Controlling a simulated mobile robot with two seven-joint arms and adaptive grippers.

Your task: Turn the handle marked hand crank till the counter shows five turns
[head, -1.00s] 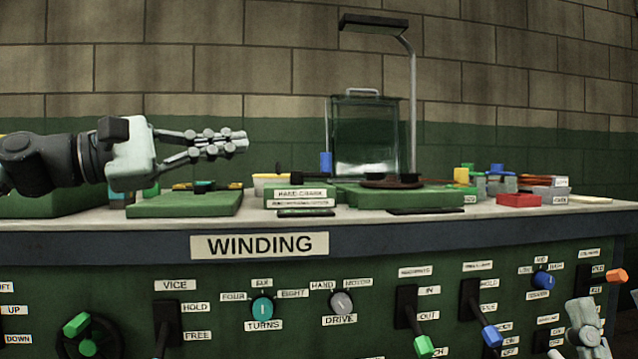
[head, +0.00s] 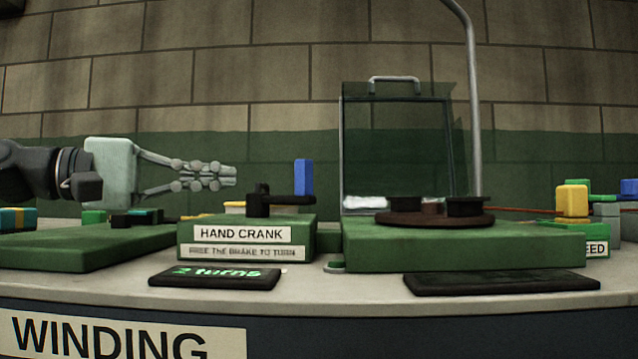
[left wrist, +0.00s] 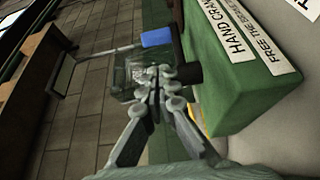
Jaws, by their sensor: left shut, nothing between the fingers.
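The hand crank stands on a green box (head: 190,244) labelled HAND CRANK and FREE THE BRAKE TO TURN. Its black arm (head: 288,199) points right and carries an upright blue grip (head: 303,178). The dark counter plate (head: 215,278) in front reads "2 turns" in green. My left gripper (head: 233,175) is shut and empty, level with the grip and to its left, apart from it in the head view. In the left wrist view the blue grip (left wrist: 158,38) shows just beyond the fingertips (left wrist: 155,76); I cannot tell the exact gap. My right gripper is out of view.
Right of the crank is a green base (head: 460,249) with a brown disc (head: 425,220) and a clear guard (head: 400,130). A second dark plate (head: 500,283) lies in front and looks blank. A lamp post (head: 473,110) rises behind. A yellow block (head: 572,201) stands at right.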

